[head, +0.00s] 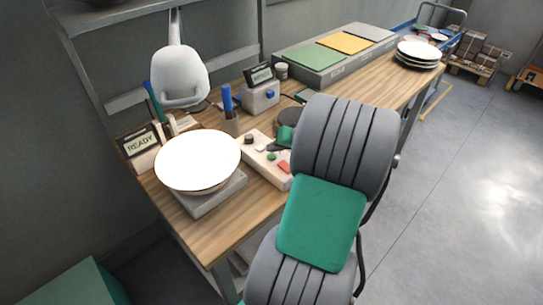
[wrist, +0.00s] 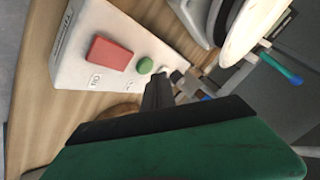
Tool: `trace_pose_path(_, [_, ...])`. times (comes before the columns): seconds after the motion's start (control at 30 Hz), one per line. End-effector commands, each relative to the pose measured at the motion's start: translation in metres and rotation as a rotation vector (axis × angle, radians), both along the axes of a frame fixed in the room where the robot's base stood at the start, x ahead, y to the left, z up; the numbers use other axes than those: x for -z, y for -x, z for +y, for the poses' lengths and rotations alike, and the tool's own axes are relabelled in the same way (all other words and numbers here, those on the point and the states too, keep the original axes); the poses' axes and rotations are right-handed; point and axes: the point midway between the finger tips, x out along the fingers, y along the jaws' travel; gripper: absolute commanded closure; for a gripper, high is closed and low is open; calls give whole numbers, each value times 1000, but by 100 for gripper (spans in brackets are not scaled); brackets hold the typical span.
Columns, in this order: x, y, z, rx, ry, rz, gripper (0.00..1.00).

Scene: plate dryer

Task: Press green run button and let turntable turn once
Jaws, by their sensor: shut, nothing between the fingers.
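The control box (head: 258,151) is a white block on the table with a round green button (head: 271,156), a red button (head: 284,167) and a dark knob. In the wrist view the green button (wrist: 144,66) sits beside the larger red button (wrist: 110,53). My gripper (head: 273,148) is shut and empty, its dark fingertips close to the green button. The wrist view shows the fingertips (wrist: 162,76) just beside it; I cannot tell whether they touch the box. A white plate (head: 198,160) lies over a grey base (head: 213,195), hiding the turntable. A display (head: 140,143) reads READY.
A white dryer head (head: 180,78) hangs behind the plate. Coloured pads (head: 344,43) and stacked plates (head: 418,55) are farther along the table.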

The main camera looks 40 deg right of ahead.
Motion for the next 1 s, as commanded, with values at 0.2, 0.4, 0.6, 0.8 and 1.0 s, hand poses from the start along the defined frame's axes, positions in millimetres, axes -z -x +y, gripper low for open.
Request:
trace_pose_path(0.2, [0, 0, 0, 0, 0, 0, 100])
trace_pose_path(0.4, [0, 0, 0, 0, 0, 0, 100])
trace_pose_path(0.6, [5, 0, 0, 0, 0, 0, 100])
trace_pose_path(0.8, [9, 0, 0, 0, 0, 0, 100])
trace_pose_path(1.0, [9, 0, 0, 0, 0, 0, 100])
